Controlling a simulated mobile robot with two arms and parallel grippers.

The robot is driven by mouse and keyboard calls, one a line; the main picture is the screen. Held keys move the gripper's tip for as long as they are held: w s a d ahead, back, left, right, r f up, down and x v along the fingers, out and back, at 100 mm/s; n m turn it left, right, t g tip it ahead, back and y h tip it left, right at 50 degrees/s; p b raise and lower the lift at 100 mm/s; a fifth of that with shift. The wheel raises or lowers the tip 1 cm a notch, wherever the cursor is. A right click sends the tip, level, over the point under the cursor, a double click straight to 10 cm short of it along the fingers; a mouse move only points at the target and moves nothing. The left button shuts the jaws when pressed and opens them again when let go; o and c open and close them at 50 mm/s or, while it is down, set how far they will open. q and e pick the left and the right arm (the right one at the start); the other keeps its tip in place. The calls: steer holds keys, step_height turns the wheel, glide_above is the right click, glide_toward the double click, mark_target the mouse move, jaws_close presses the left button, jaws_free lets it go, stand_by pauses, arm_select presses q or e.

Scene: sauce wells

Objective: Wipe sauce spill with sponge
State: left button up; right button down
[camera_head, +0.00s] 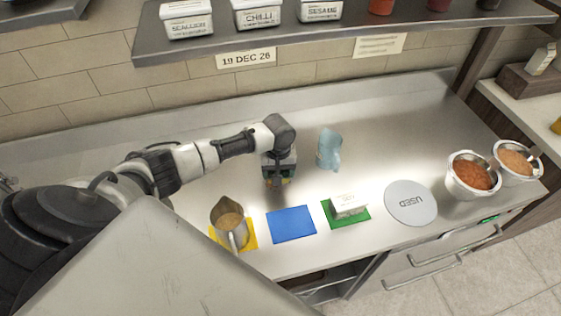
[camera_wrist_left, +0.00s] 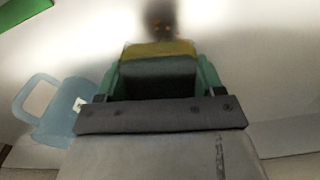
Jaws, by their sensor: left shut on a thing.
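My left gripper (camera_head: 281,181) points down over the steel counter behind the blue mat. In the left wrist view, its green fingers (camera_wrist_left: 160,80) are shut on a sponge (camera_wrist_left: 160,50) with a yellow layer and a dark green layer. The sponge is low, close to the counter; I cannot tell whether it touches. A dark, blurred patch with small orange spots (camera_wrist_left: 161,18) shows just beyond the sponge in the wrist view; I cannot tell whether it is sauce or a reflection. No clear spill shows in the head view, where the gripper hides the counter beneath. My right gripper is not in view.
A light blue jug (camera_head: 329,148) stands right of the gripper. In front are a metal pitcher (camera_head: 231,226) on a yellow mat, an empty blue mat (camera_head: 291,224), and a white tub (camera_head: 348,205) on a green mat. A round "USED" disc (camera_head: 410,204) and sauce bowls (camera_head: 472,177) lie right.

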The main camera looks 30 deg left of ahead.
arm_select(q)
steer(key=shift+w+r+p, duration=0.1)
steer(key=shift+r+p, duration=0.35)
steer(key=shift+r, duration=0.75)
steer(key=shift+d, duration=0.1)
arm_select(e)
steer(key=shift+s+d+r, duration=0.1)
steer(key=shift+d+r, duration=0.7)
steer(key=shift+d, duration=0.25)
